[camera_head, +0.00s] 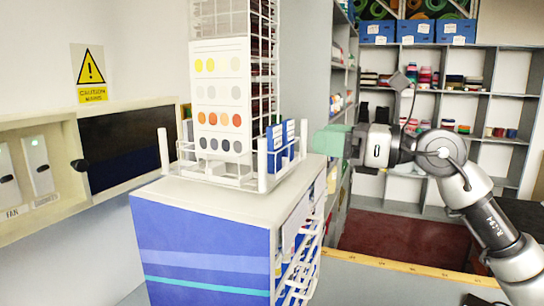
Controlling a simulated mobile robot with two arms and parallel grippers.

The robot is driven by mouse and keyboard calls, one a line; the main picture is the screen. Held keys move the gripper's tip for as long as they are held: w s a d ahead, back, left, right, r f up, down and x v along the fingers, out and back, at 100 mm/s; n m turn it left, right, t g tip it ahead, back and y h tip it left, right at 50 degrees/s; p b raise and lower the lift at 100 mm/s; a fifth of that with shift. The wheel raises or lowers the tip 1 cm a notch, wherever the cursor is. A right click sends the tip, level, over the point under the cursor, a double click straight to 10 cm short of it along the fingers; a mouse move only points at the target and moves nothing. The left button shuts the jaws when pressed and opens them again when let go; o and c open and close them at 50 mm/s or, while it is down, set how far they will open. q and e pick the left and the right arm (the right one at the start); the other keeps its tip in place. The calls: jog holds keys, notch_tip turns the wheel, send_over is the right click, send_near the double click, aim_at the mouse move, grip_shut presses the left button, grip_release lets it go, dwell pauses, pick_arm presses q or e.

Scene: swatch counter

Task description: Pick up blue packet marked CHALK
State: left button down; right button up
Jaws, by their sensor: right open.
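Two blue packets with white labels, a left one (274,140) and a right one (289,134), stand upright in the right end of a white wire rack (262,165) on the counter unit. Their print is too small to read, so I cannot tell which one says CHALK. My right gripper (331,141) is open, with pale green fingers pointing left. In the picture it is just right of the packets, at about their height, with a gap between. My left gripper is not in view.
The counter unit (205,192) has a blue front and more packets in side racks. A yellow measuring strip (400,265) edges the lower surface. Shelves (500,100) stand behind my right arm.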

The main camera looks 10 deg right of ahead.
aim_at(279, 131)
jog(key=p+x, duration=0.1)
jog(key=x, duration=0.1)
jog(key=p+x, duration=0.1)
jog(key=x, duration=0.2)
jog(key=shift+d+r, duration=0.1)
jog(key=shift+r, duration=0.15)
jog(key=p+x, duration=0.4)
jog(key=x, duration=0.1)
jog(key=shift+w+f, duration=0.15)
jog(key=shift+w, duration=0.1)
jog(key=shift+w+f, duration=0.15)
jog(key=shift+c, duration=0.9)
jog(key=c, duration=0.5)
